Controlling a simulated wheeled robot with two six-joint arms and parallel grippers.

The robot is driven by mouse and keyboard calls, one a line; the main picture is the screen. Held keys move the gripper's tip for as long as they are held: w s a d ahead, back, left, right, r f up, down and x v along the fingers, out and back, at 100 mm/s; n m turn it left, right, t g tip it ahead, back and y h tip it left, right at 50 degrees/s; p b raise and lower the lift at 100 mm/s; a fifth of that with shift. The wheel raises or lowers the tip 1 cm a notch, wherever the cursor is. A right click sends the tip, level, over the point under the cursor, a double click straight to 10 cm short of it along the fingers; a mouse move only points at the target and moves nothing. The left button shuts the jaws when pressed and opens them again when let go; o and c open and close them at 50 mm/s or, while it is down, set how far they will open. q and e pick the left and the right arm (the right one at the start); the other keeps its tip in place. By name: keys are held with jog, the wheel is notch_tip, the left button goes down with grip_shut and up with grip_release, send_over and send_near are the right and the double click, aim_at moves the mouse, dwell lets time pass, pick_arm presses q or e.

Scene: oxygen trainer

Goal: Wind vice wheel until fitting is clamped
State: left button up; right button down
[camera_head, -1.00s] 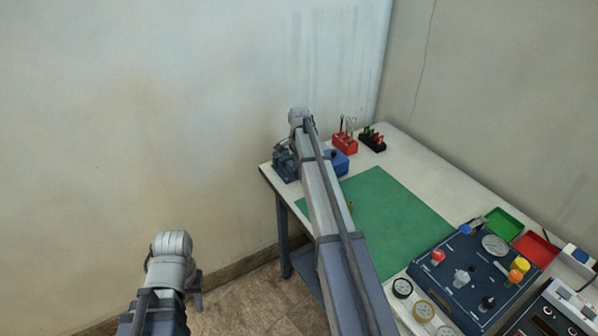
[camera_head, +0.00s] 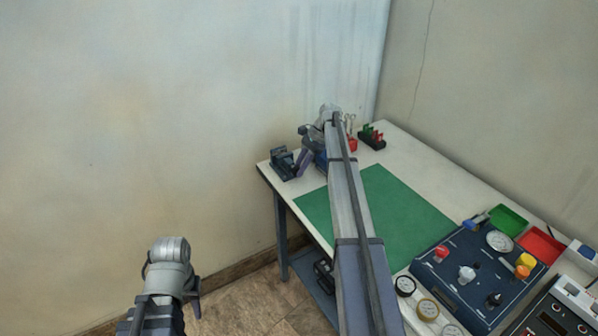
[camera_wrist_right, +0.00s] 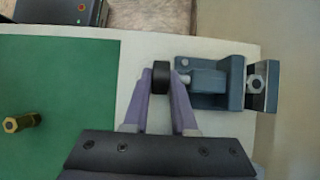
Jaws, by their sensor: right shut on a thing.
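The blue-grey vice (camera_head: 284,164) stands at the table's far left corner. It also shows in the right wrist view (camera_wrist_right: 220,85), with its screw pointing left to a black wheel (camera_wrist_right: 160,78). My right gripper (camera_wrist_right: 166,76) is shut on this wheel, one purple finger on each side; it also shows in the head view (camera_head: 300,172). A grey hexagonal fitting (camera_wrist_right: 257,81) sits between the vice's body and its end plate. I cannot tell whether both jaws touch it. My left gripper (camera_head: 195,299) hangs low, away from the table, its opening unclear.
A dark box (camera_wrist_right: 60,10) is near the wrist view's top left. A blue panel with knobs (camera_head: 478,272), a green tray (camera_head: 508,219) and a red tray (camera_head: 540,246) occupy the table's right.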

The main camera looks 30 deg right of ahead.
jog(key=shift+s+y, duration=0.2)
jog(key=shift+y, duration=0.1)
jog(key=c, duration=0.7)
grip_release()
jog(key=shift+w, duration=0.1)
jog(key=p+v, duration=0.6)
jog(key=v, duration=0.1)
jog(key=shift+d+r, duration=0.25)
jog(key=shift+r, duration=0.05)
